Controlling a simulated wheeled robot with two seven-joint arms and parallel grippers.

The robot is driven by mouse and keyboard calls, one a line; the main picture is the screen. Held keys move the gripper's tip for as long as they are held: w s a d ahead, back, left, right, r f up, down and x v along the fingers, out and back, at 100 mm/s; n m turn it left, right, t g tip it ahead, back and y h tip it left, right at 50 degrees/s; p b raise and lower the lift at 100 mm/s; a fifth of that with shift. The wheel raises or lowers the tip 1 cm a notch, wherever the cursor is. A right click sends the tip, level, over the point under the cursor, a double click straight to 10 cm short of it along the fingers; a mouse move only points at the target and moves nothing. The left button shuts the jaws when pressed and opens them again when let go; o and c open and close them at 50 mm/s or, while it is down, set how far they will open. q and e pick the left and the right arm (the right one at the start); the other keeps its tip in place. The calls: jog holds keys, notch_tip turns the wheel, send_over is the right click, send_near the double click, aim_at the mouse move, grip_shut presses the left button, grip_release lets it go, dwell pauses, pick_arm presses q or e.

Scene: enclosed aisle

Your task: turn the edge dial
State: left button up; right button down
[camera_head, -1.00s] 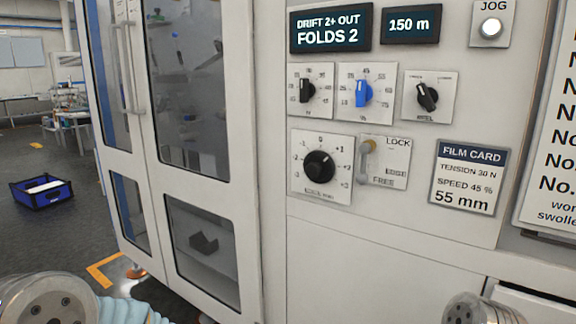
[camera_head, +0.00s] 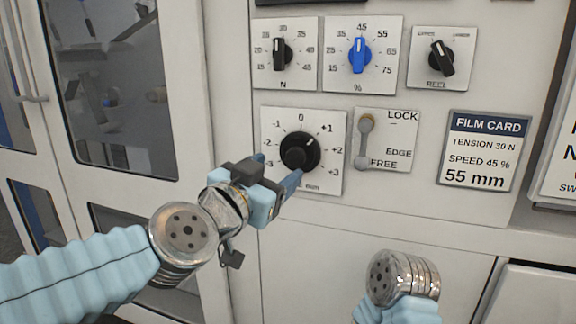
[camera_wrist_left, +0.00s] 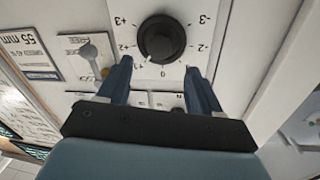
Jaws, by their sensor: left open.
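The edge dial (camera_head: 300,152) is a black round knob on a white plate marked -3 to +3 with mm. It also shows upside down in the left wrist view (camera_wrist_left: 161,38); its white mark points near +1. My left gripper (camera_head: 276,171) is open and empty in front of the dial's lower left. In the left wrist view its blue fingers (camera_wrist_left: 160,67) stand either side of the dial, their tips short of the knob with a gap on each side. Only a right arm link shows in the head view; my right gripper is out of frame.
A lever plate (camera_head: 386,140) marked LOCK, EDGE and FREE sits close right of the dial. Above are a black N dial (camera_head: 281,54), a blue % dial (camera_head: 360,55) and a REEL knob (camera_head: 441,57). A film card (camera_head: 484,150) reads 55 mm. A glass-door cabinet (camera_head: 112,90) stands left.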

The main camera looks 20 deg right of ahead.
aim_at(294, 158)
pick_arm(q)
jog(key=x, duration=0.6)
jog(key=shift+w+d, duration=0.2)
jog(key=c, duration=1.1)
